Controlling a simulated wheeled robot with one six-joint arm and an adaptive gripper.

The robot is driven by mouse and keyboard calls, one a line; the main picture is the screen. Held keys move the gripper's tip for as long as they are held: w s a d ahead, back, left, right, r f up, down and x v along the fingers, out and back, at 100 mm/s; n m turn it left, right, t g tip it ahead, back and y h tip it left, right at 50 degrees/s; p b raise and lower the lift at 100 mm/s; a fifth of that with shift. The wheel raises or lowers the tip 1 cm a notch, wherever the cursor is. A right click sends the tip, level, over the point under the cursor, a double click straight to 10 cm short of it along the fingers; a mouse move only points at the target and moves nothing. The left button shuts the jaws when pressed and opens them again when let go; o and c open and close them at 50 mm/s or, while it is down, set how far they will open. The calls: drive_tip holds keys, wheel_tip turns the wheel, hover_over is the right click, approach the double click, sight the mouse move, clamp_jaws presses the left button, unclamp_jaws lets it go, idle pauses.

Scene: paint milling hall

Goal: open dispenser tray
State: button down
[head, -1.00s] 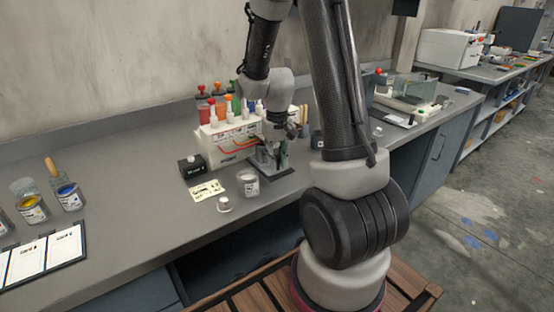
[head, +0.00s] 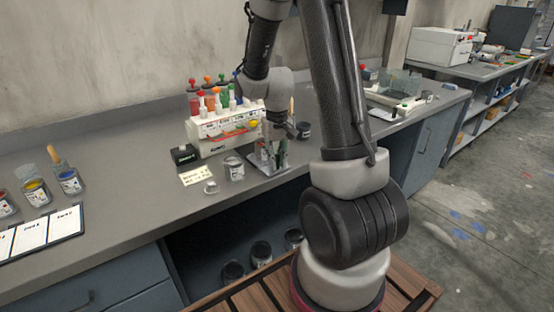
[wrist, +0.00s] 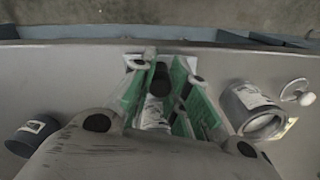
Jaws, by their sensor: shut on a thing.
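The dispenser (head: 210,135) is a white box on the bench with coloured bottles on top. My gripper (head: 268,150) is low over the bench, just to the right of the dispenser's front. In the wrist view, my gripper (wrist: 157,105) has green-padded fingers on both sides of a small white-labelled thing (wrist: 154,113). It is shut on this thing, which the fingers partly hide. I cannot tell whether it is part of the dispenser. A tray of the dispenser cannot be made out, nor whether one is open.
An open metal can (head: 234,169) stands left of my gripper, beside a white lid (head: 211,187) and a pale card (head: 200,175). A dark can (wrist: 33,135) is on the other side. A black box (head: 184,154) stands at the dispenser's left.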

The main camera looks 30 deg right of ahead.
drive_tip(key=c, duration=1.3)
unclamp_jaws()
drive_tip(key=shift+c, duration=0.2)
drive_tip(key=shift+r, duration=0.1)
wheel_tip(320, 180, up, 12)
